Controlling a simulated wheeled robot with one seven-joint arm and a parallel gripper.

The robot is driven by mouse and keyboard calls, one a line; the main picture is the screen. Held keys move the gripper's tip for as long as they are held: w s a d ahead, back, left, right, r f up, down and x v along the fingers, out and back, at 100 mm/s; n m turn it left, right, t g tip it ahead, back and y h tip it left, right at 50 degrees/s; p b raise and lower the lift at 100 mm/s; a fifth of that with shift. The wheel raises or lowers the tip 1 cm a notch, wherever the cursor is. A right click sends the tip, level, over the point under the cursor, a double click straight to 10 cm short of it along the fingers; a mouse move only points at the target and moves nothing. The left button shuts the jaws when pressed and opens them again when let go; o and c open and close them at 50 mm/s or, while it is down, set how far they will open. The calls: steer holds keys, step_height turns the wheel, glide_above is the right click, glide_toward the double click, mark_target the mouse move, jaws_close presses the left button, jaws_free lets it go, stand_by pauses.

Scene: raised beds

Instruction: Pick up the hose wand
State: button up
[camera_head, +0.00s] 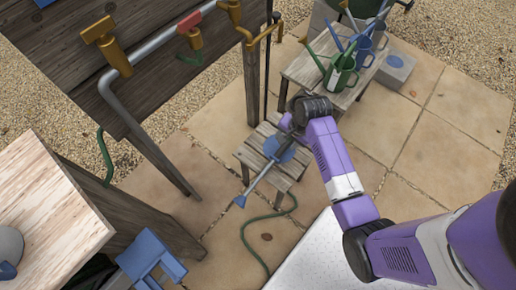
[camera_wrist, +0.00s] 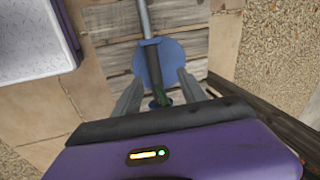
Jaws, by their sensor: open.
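The hose wand (camera_head: 260,180) has a thin grey tube, a blue flared tip and a blue disc. It lies across a small slatted wooden stool (camera_head: 246,154), its tip past the stool's front edge. In the wrist view the wand (camera_wrist: 146,20) runs down from the top edge, through or over the blue disc, to a dark grip. My gripper (camera_wrist: 160,79) is open, one finger on each side of the dark grip, over the disc's lower part. I cannot tell whether the fingers touch it. In the head view, my wrist hides the wand's far end.
A bench (camera_head: 302,69) with several watering cans stands behind. A wooden panel with a pipe and taps (camera_head: 147,50) is at left. A green hose (camera_head: 246,238) curls on the paving below the stool. Open paving (camera_head: 440,150) lies to the right.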

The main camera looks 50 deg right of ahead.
mark_target(281, 151)
steer(key=shift+m+g, duration=0.3)
steer(key=f, duration=0.2)
steer(key=f+b, duration=0.1)
steer(key=f, duration=0.2)
steer(key=a+f+b, duration=0.1)
steer(key=f, duration=0.1)
steer(key=shift+w+f, duration=0.25)
steer(key=shift+f, duration=0.15)
jaws_close()
